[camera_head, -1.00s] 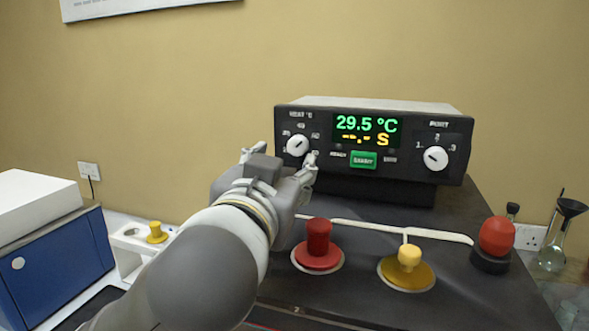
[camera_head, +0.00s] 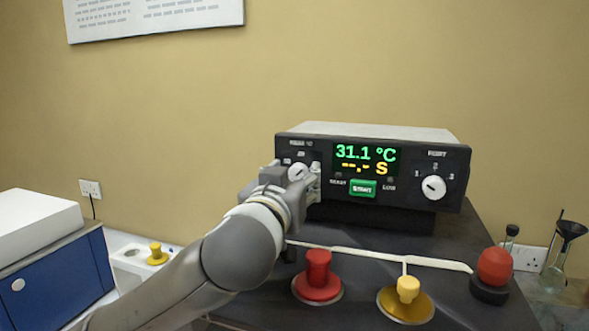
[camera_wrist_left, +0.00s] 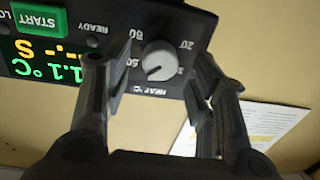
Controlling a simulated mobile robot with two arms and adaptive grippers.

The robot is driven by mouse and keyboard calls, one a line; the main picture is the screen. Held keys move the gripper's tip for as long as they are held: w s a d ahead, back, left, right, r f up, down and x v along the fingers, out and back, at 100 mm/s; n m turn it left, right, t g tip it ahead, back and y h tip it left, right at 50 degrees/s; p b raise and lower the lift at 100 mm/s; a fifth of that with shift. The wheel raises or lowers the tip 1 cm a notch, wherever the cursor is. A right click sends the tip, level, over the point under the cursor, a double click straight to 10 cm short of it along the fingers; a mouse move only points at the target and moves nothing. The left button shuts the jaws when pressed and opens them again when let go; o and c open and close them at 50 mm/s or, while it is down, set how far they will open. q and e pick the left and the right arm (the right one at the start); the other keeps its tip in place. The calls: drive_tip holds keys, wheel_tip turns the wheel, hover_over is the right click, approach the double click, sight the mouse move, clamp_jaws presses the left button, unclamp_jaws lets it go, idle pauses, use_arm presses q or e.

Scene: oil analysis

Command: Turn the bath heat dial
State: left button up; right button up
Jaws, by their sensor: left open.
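The bath heat dial is a white round knob (camera_head: 298,172) at the left of the black control box (camera_head: 407,195). The display (camera_head: 366,160) reads 31.1 °C in green, with yellow dashes and an S below. My left gripper (camera_head: 293,178) is open in front of the dial and partly covers it in the head view. In the left wrist view the dial (camera_wrist_left: 160,60) appears between the two spread fingers (camera_wrist_left: 160,95), upside down, with scale numbers around it. I cannot tell whether a finger touches it. My right gripper is not in view.
A green START button (camera_head: 363,188) and a white PORT dial (camera_head: 433,187) are on the same panel. Red (camera_head: 318,276) and yellow (camera_head: 406,300) knobs stand on the dark bench top in front. A red bulb (camera_head: 494,267) and glassware (camera_head: 559,255) stand at right.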

use_arm(q)
drive_tip(key=shift+w+d, duration=0.1)
drive_tip(key=shift+w, duration=0.3)
drive_tip(key=c, duration=1)
drive_tip(key=shift+m, duration=1.6)
drive_tip(key=o, duration=1)
